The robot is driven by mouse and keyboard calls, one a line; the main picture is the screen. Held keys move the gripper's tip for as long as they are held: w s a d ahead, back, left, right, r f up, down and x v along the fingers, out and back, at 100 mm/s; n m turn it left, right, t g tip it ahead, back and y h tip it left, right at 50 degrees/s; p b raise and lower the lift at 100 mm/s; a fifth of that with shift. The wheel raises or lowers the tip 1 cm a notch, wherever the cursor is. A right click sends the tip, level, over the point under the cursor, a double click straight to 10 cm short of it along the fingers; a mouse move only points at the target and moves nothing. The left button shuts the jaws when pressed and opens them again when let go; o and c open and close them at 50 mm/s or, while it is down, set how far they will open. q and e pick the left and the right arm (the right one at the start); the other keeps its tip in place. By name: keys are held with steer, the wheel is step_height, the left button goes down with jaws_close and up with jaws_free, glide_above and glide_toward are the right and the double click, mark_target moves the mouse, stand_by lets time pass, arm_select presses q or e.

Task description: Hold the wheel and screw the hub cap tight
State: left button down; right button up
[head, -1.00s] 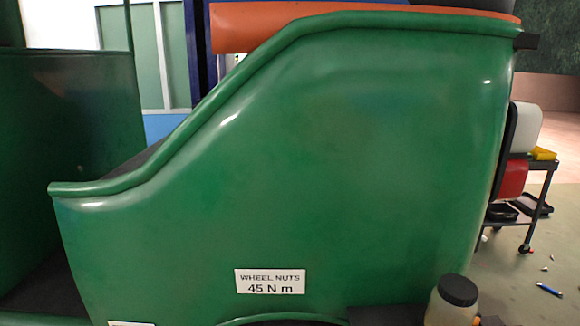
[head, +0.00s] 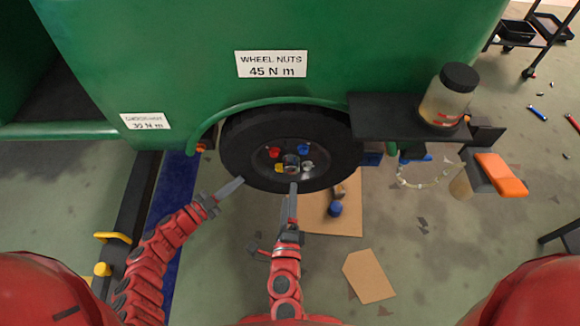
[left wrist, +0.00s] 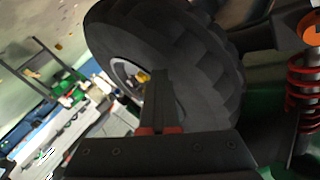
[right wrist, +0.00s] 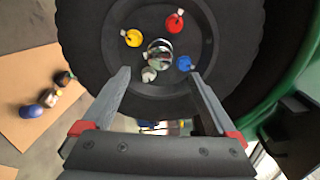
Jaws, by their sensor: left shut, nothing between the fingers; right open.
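The black-tyred wheel (head: 240,150) sits under the green body; it also shows in the left wrist view (left wrist: 205,60) and right wrist view (right wrist: 85,55). A shiny round metal piece, probably the hub cap, is at its centre (right wrist: 158,50). Red (right wrist: 174,22), yellow (right wrist: 133,38), blue (right wrist: 184,63) and white (right wrist: 148,75) nuts surround it. My left gripper (head: 240,181) is shut and empty by the tyre's lower left edge; I cannot tell whether it touches. My right gripper (head: 293,186) is open and empty, its fingers (right wrist: 160,74) pointing at the hub.
Cardboard (head: 345,222) with a blue-capped item (head: 335,209) lies below the wheel. Another cardboard piece (head: 369,277) lies nearer. A jar (head: 446,96) stands on a dark shelf (head: 390,116) at right. A dark beam with yellow handles (head: 112,236) is at left.

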mark_target(290, 172)
steer(key=w+n, duration=0.3)
steer(key=n, duration=0.3)
steer(key=w+n, duration=0.3)
steer(key=n, duration=0.3)
steer(key=w+n, duration=0.3)
steer(key=n, duration=0.4)
steer(key=shift+w+d+r+h, duration=0.1)
steer(key=shift+w+r+h, duration=0.05)
steer(key=shift+w+h, duration=0.2)
steer(key=c, duration=1.4)
